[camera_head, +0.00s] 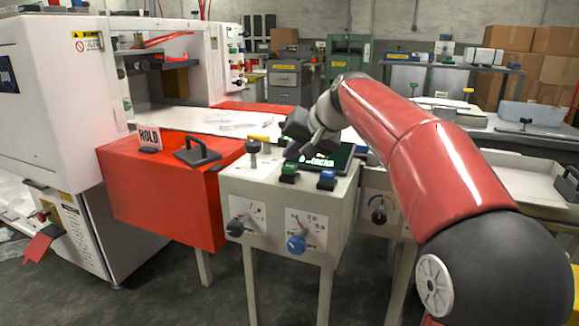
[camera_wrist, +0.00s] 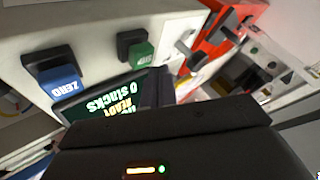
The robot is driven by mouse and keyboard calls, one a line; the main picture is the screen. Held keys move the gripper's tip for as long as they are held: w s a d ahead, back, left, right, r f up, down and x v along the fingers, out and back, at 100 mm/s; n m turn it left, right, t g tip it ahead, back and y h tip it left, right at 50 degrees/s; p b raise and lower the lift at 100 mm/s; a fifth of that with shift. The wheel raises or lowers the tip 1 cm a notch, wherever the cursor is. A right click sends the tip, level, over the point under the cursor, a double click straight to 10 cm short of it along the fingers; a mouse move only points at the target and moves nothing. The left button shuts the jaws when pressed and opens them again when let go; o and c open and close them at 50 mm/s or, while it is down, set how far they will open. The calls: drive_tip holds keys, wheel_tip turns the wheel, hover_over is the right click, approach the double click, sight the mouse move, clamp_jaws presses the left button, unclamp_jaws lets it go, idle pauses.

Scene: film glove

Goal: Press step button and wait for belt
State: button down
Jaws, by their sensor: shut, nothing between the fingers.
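The white control box (camera_head: 285,205) carries a green button (camera_head: 289,170) and a blue button (camera_head: 327,178) on its top front edge. In the wrist view the blue button (camera_wrist: 58,82) reads ZERO, and the green button (camera_wrist: 134,50) has a short label I cannot read surely. I see no button marked step. A dark display (camera_head: 330,158) behind the buttons shows READY and 0 stacks in the wrist view (camera_wrist: 113,105). My gripper (camera_head: 292,148) is shut and empty, above and behind the green button. Its shut fingertips (camera_wrist: 157,85) show near that button; contact cannot be told.
A red guard box (camera_head: 160,195) with a black handle (camera_head: 197,152) and a HOLD sign (camera_head: 149,138) stands left. A knob on a post (camera_head: 253,150) rises left of the green button. A white belt or table surface (camera_head: 200,121) with sheets lies behind.

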drive_tip(key=shift+f, duration=0.1)
drive_tip(key=shift+f+b, duration=0.3)
drive_tip(key=shift+f, duration=0.05)
